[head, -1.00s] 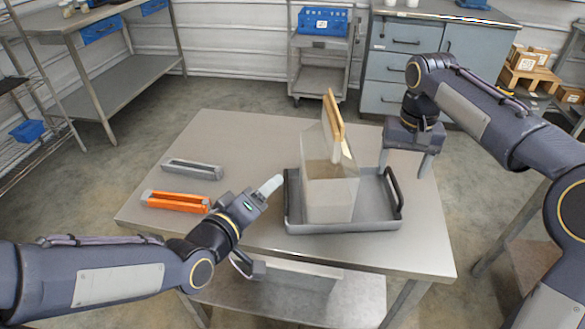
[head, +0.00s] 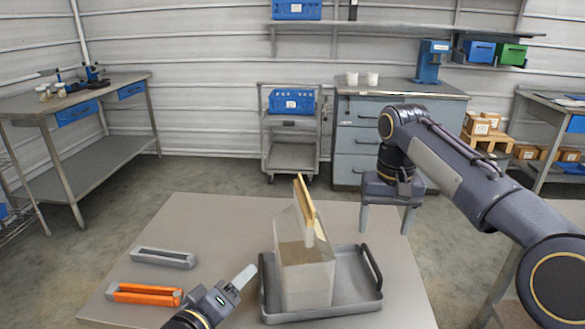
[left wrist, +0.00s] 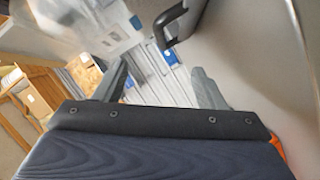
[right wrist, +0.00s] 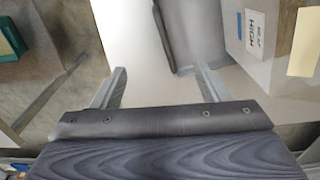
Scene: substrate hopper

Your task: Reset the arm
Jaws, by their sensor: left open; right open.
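My left gripper (head: 238,283) is open and empty, low over the table just left of the grey tray (head: 264,291). Its two spread fingers show in the left wrist view (left wrist: 165,85). My right gripper (head: 389,215) is open and empty, pointing down above the table's back right, to the right of the tray. Its fingers also show apart in the right wrist view (right wrist: 160,85). A clear hopper (head: 305,278) stands in the tray with a wooden-coloured board (head: 306,207) tilted at its top. Part of my left arm is below the head view's edge.
A cart (head: 290,155), drawers (head: 355,150) and a side bench (head: 110,90) stand behind, across open floor.

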